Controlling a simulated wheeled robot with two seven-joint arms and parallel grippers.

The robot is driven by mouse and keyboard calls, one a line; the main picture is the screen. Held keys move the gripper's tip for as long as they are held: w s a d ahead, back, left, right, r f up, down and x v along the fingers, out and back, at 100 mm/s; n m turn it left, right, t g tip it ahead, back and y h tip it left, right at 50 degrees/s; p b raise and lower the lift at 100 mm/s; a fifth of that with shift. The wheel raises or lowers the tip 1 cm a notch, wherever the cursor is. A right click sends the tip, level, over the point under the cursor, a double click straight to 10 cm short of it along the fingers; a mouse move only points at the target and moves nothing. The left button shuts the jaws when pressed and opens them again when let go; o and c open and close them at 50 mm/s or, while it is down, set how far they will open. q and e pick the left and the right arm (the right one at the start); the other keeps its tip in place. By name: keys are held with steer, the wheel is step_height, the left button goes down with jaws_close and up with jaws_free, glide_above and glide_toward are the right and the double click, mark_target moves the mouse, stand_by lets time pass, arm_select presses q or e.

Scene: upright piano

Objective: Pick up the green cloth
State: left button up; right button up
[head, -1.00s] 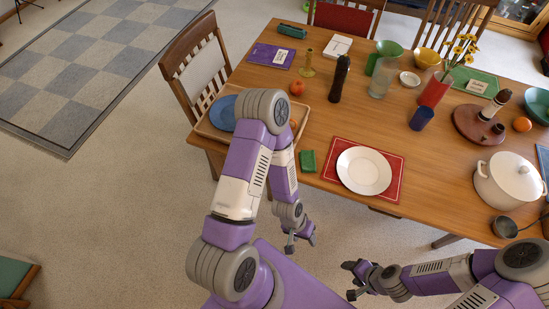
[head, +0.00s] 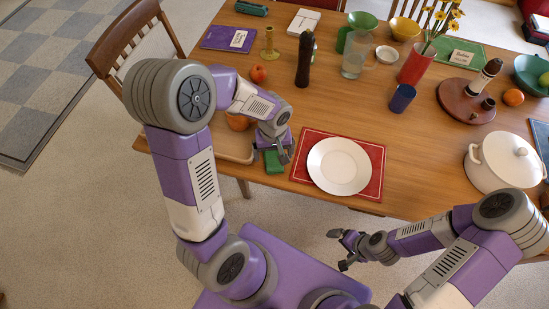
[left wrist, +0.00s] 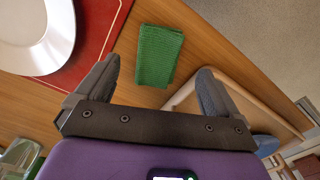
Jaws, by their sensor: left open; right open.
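The green cloth (head: 273,162) is a small folded piece lying flat on the wooden table near its front edge, left of the red placemat. My left gripper (head: 272,152) is over it and hides part of it in the head view. In the left wrist view the whole green cloth (left wrist: 158,55) shows ahead of and between the open, empty fingers of the left gripper (left wrist: 150,88). My right gripper (head: 338,250) is open and empty, below the table's front edge and away from the cloth.
A white plate (head: 339,165) on a red placemat (head: 375,185) lies right of the cloth. A wooden tray (head: 232,148) is close on the left, partly behind my arm. A dark pepper mill (head: 304,62) and a glass pitcher (head: 354,58) stand farther back.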

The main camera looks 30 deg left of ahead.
mark_target(274, 161)
arm_select(q)
step_height(274, 161, down, 5)
steer(key=shift+f+b, duration=0.1)
steer(key=shift+b, duration=0.9)
steer(key=c, duration=1.2)
step_height(274, 161, up, 10)
steer(key=p, duration=0.3)
steer(key=shift+p, duration=0.35)
